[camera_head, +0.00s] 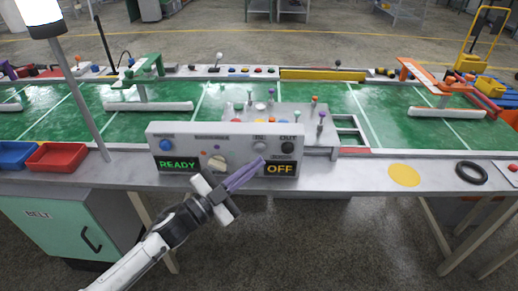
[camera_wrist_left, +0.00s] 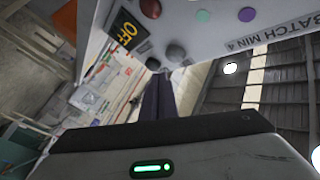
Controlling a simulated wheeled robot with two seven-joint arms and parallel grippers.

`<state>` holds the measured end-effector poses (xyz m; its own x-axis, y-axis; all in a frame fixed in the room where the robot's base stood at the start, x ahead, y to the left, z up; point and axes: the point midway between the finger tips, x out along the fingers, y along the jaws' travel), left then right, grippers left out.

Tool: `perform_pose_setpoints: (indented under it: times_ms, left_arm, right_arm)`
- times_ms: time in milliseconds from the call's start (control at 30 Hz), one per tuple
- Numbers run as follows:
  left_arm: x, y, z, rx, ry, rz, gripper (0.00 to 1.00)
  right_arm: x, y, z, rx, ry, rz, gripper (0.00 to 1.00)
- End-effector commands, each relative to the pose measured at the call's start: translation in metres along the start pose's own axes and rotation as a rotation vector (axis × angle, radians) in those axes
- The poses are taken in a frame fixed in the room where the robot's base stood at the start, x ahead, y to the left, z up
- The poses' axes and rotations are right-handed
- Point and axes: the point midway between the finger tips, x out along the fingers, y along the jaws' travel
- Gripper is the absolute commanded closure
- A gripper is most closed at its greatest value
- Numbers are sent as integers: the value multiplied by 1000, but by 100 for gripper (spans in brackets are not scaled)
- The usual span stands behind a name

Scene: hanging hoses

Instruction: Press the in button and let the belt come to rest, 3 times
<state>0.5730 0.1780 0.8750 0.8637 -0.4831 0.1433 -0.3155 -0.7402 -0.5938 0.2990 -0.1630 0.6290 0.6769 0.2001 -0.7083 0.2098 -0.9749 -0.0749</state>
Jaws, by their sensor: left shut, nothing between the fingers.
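The control panel (camera_head: 220,142) stands at the front of the green belt (camera_head: 215,105). It shows a green READY sign (camera_head: 177,165) and a yellow OFF sign (camera_head: 279,169). The in button (camera_head: 259,146) is a small grey button, left of the dark out button (camera_head: 288,147). My left gripper (camera_head: 260,162) is shut and empty, its purple fingertips just below the in button; I cannot tell whether they touch the panel. In the left wrist view, the dark fingers (camera_wrist_left: 157,98) point towards the panel, which looks tilted, with the OFF sign and several buttons. The right gripper is not in view.
A red bin (camera_head: 55,157) and a blue bin (camera_head: 14,154) sit at left beside a lamp pole (camera_head: 80,95). A yellow disc (camera_head: 404,175) and a black ring (camera_head: 471,173) lie at right. A plate with coloured pegs (camera_head: 280,117) is behind the panel.

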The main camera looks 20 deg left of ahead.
Motion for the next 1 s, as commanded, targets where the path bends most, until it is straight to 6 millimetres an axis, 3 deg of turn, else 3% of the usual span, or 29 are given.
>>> perform_pose_setpoints:
  times_ms: [400, 1000]
  left_arm:
    - [-25, 17, -20, -2, 0, -1, 100]
    - [-26, 18, -20, 0, 0, -1, 100]
  right_arm:
    - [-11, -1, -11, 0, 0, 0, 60]
    - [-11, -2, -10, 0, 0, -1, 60]
